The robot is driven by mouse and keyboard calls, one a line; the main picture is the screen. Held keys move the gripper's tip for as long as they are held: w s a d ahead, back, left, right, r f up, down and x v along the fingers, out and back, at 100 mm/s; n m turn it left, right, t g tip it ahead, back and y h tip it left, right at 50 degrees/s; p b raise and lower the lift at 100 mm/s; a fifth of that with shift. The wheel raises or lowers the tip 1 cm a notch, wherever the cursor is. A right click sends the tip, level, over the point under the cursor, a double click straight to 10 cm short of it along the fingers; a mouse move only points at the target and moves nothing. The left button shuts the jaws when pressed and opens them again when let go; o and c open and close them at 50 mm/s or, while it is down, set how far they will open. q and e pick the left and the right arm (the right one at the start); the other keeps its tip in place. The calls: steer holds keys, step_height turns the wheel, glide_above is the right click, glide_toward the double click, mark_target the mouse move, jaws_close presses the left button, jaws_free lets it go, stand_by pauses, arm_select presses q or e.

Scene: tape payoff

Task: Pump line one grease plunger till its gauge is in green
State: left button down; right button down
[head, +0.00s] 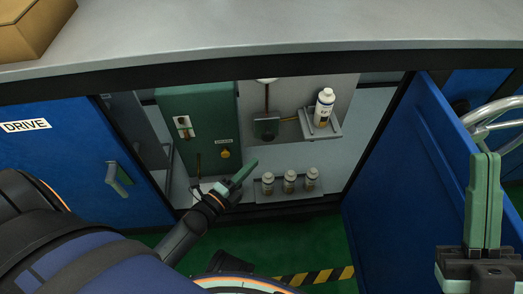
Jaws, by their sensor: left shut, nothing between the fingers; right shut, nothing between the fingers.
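Inside an open cabinet, a small dark green block (266,128) on the grey back panel has a brown line rising from it. A pale round part (267,80) at the top of that line is mostly cut off by the counter edge; I cannot read it as a gauge, nor see any green zone. No part is clearly a plunger or labelled line one. My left gripper (250,166) is shut and empty, at the cabinet opening in front of the green box's lower right. My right gripper (485,158) is shut and empty, upright before the open blue door.
A white bottle (324,107) sits on a small shelf (332,131). The blue door (408,175) hangs open at right; the counter (270,32) overhangs.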

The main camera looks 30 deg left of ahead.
arm_select(q)
steer(key=shift+v, duration=1.75)
arm_select(e)
steer(key=shift+r, duration=0.5)
steer(key=shift+d+r, duration=0.1)
